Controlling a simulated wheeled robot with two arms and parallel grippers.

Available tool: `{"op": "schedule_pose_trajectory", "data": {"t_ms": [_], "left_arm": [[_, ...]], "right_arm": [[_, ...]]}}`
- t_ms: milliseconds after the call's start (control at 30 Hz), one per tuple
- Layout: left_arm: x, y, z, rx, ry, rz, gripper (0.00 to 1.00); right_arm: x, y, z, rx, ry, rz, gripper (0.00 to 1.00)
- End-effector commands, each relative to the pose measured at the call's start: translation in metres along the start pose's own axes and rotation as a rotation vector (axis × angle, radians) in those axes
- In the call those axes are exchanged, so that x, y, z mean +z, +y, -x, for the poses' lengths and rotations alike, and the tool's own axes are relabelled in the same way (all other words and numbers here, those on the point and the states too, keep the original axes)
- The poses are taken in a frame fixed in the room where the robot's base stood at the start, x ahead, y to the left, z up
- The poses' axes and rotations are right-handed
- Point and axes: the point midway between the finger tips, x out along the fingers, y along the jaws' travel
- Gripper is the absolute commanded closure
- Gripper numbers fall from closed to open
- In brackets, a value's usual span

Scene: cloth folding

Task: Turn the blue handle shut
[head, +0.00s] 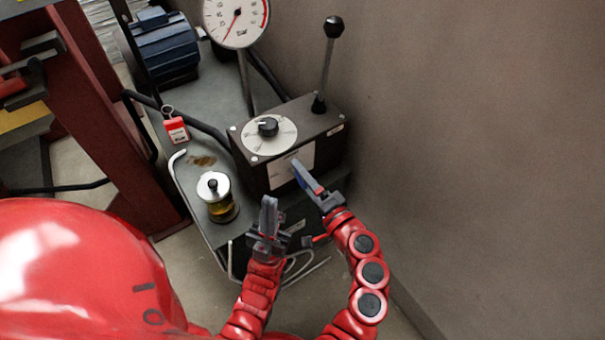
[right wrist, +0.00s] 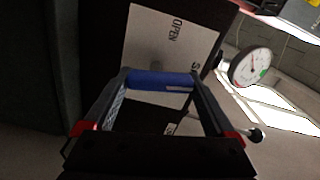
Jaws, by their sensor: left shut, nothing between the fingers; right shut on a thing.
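The blue handle (right wrist: 160,80) lies between the two fingers of my right gripper (right wrist: 161,84) in the right wrist view, spanning from one fingertip to the other. Behind it is a white plate (right wrist: 150,32) reading "OPEN", with a second word partly cut off, starting with "S". In the head view my right gripper (head: 308,180) is at the front of the black box (head: 330,128), against the white plate (head: 291,166); the handle is mostly hidden there. My left gripper (head: 269,208) is shut and empty, pointing up in front of the box, apart from the handle.
The box carries a round dial with a black knob (head: 268,127) and an upright lever (head: 328,65). A gauge (head: 236,20), a blue motor (head: 166,45), a red padlock tag (head: 176,130) and a glass jar (head: 216,196) stand on the bench. A wall (head: 480,150) closes the right side.

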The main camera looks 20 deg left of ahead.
Motion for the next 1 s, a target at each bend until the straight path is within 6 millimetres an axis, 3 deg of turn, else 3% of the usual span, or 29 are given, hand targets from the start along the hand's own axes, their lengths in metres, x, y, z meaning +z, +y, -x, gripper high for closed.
{"op": "schedule_pose_trajectory", "data": {"t_ms": [400, 967, 1000], "left_arm": [[-0.0015, -0.0005, -0.0092, 0.0, 0.0, 0.0, 1.0], [-0.0017, -0.0005, -0.0097, 0.0, 0.0, 0.0, 1.0], [-0.0017, -0.0005, -0.0097, 0.0, 0.0, 0.0, 1.0]], "right_arm": [[-0.0011, 0.0011, 0.0005, 0.001, 0.001, -0.187, 0.66], [-0.0007, 0.0019, 0.0002, 0.001, 0.0, -0.213, 0.66], [-0.0007, 0.0019, 0.0002, 0.001, 0.0, -0.213, 0.03]]}}
